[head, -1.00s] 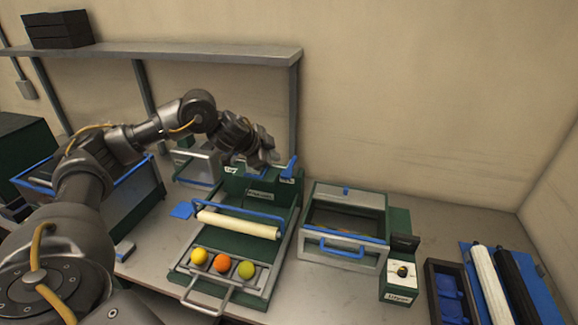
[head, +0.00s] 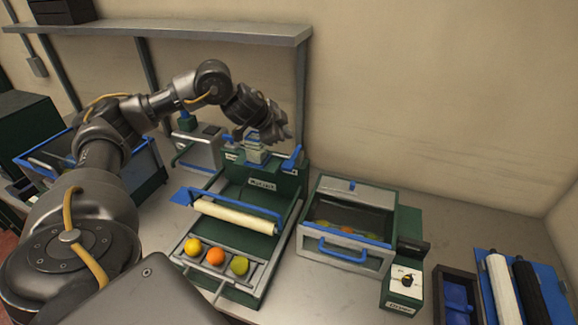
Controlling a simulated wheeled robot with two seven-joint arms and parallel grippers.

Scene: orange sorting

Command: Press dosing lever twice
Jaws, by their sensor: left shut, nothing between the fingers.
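The green machine (head: 262,201) stands in the middle of the bench, with a pale roller (head: 236,216) across its front. A small blue lever (head: 291,158) rises at the machine's top right; I take it as the dosing lever. A pale grey fitting (head: 256,152) stands beside it on top. My left gripper (head: 284,139) is shut and empty, just above the top of the machine and close to the lever. I cannot tell whether it touches the lever. My right gripper is not in view.
Three fruits, yellow (head: 193,247), orange (head: 216,256) and green (head: 239,265), sit in the front tray. A clear-topped box (head: 345,256) with a blue handle stands right. A small green control box (head: 403,287) is beside it. The shelf (head: 220,36) is behind my arm.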

